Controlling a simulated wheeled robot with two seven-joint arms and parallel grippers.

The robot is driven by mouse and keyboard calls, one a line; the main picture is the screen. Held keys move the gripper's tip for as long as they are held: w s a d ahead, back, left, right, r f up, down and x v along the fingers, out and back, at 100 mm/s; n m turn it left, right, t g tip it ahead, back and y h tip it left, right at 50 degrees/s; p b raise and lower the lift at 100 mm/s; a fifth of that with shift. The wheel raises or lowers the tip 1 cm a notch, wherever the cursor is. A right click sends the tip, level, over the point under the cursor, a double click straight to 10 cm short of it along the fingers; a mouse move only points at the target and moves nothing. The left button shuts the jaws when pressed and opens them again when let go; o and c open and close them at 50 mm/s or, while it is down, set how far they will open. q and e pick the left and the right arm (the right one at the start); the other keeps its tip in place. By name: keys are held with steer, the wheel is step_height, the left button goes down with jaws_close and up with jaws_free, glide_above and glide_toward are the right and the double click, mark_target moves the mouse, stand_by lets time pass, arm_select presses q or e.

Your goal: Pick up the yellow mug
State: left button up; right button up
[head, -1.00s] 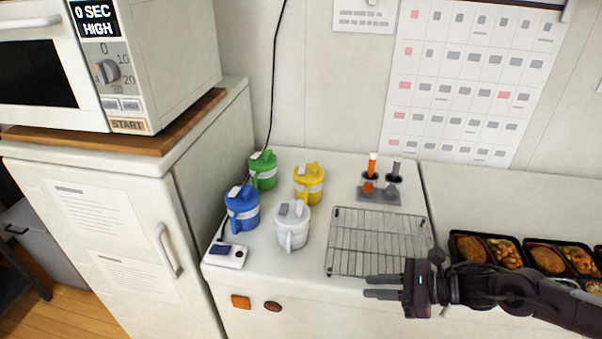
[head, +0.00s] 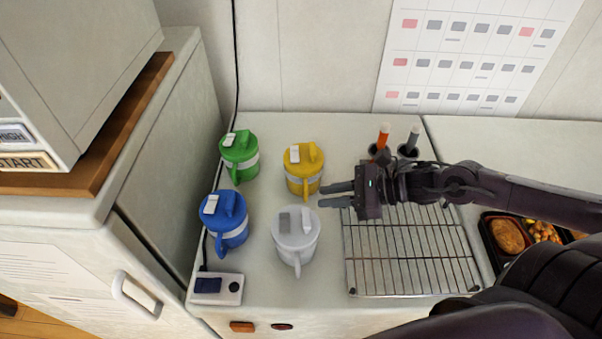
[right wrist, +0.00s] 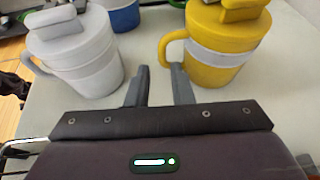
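The yellow mug (head: 303,171) stands upright on the white counter, lidded, with a pale band and its handle toward the front. My right gripper (head: 322,194) is just right of its handle, fingers pointing left, open and empty. In the right wrist view the yellow mug (right wrist: 215,45) is ahead and to the right, its handle beyond the right fingertip. The fingers (right wrist: 160,75) are apart with nothing between them. I see no clear contact with the mug. My left gripper is not in view.
A white mug (head: 296,240) stands in front of the yellow one, close to my right gripper. A green mug (head: 240,157) and a blue mug (head: 224,222) stand to the left. A wire rack (head: 410,260) lies under my right arm. A power strip (head: 215,289) sits at front left.

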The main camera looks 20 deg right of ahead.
mark_target(306, 199)
steer(key=shift+w+a+f, duration=0.1)
steer(key=shift+a+f, duration=0.05)
steer(key=shift+a, duration=0.1)
steer(key=shift+w+a, duration=0.1)
steer(key=shift+w+a+f+b, duration=0.25)
steer(key=shift+w+a+b, duration=0.25)
steer(key=shift+b, duration=0.1)
steer(key=shift+w+a, duration=0.2)
steer(key=shift+w, duration=0.05)
steer(key=shift+w+a+f, duration=0.15)
steer(key=shift+w+a, duration=0.3)
steer(key=shift+a, duration=0.1)
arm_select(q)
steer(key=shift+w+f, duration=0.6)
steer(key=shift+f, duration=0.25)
arm_select(e)
steer(key=shift+x, duration=0.95)
steer(key=shift+s+f, duration=0.1)
steer(key=shift+s, duration=0.05)
jaws_close()
